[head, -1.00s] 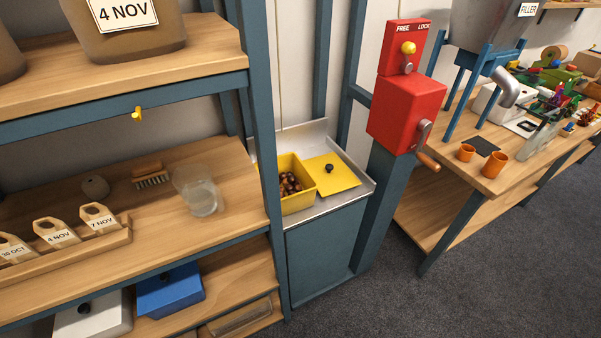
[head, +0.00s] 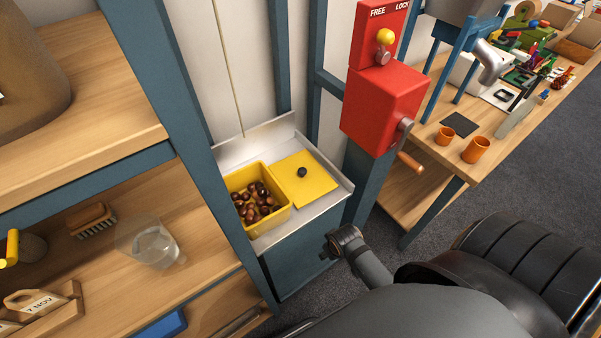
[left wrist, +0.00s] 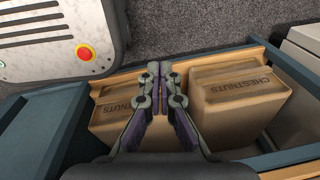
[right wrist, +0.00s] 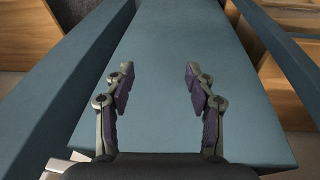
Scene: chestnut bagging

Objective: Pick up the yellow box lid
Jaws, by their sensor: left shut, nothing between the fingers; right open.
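The yellow lid (head: 312,188) lies flat on the metal tray to the right of the open yellow box (head: 271,219), with a dark round knob (head: 302,172) near its middle. The box holds several brown chestnuts. In the right wrist view my right gripper (right wrist: 159,80) is open and empty, facing a blue-grey panel (right wrist: 175,60); the lid is not in that view. In the head view my right arm reaches in from the lower right, below the tray. In the left wrist view my left gripper (left wrist: 159,70) is shut and empty above cardboard chestnut boxes (left wrist: 240,105).
The metal tray (head: 326,204) tops a blue-grey stand. A blue shelf post (head: 190,120) stands close on its left, a red box with a crank (head: 380,110) on its right. Two orange cups (head: 475,150) stand on the right bench.

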